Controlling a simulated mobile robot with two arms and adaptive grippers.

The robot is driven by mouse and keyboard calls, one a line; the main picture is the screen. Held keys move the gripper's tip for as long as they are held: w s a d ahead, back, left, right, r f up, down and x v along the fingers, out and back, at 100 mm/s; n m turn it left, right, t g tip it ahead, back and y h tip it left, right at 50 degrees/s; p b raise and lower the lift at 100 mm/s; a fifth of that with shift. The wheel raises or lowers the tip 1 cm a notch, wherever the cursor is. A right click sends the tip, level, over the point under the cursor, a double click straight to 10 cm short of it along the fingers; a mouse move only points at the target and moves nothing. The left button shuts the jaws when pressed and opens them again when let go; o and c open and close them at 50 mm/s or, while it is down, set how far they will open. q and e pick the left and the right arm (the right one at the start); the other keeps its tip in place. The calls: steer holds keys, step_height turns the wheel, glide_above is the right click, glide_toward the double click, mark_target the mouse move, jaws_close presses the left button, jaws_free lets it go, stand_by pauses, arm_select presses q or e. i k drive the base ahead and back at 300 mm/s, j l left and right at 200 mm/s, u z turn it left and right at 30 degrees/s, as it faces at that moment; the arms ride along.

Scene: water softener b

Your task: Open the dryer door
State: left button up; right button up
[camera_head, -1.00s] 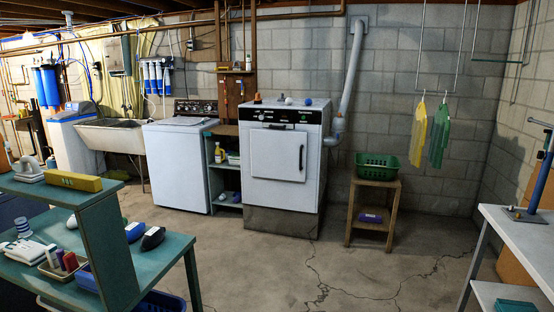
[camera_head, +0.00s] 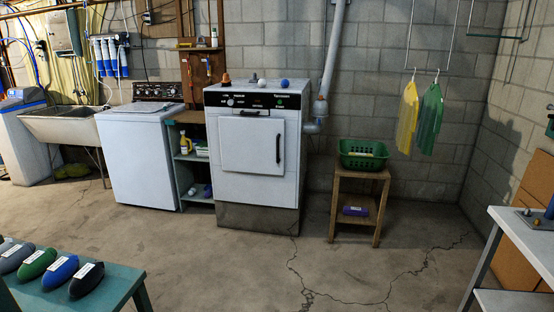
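The white dryer (camera_head: 252,192) stands against the block wall near the middle of the head view, on a dark grey plinth. Its square front door (camera_head: 245,146) looks shut and has a dark vertical handle (camera_head: 278,148) near its right edge. A black control strip (camera_head: 254,101) runs above the door. Small objects, among them an orange-brown one (camera_head: 226,79) and a blue ball (camera_head: 285,83), sit on its top. Neither of my grippers shows in the view.
A white washer (camera_head: 145,157) and a sink (camera_head: 62,125) stand left of the dryer. A wooden stool (camera_head: 360,188) with a green basket (camera_head: 350,155) stands right of it. A teal bench (camera_head: 120,283) and a white table (camera_head: 530,235) flank the clear, cracked floor.

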mark_target(250, 144)
steer(key=i+z, duration=0.15)
steer(key=i, duration=2.3)
steer(key=i+j+z, duration=0.1)
steer(key=i+j, duration=0.35)
steer(key=i, duration=0.15)
steer(key=i+j, duration=0.5)
steer(key=i+z, duration=0.05)
steer(key=i, duration=0.05)
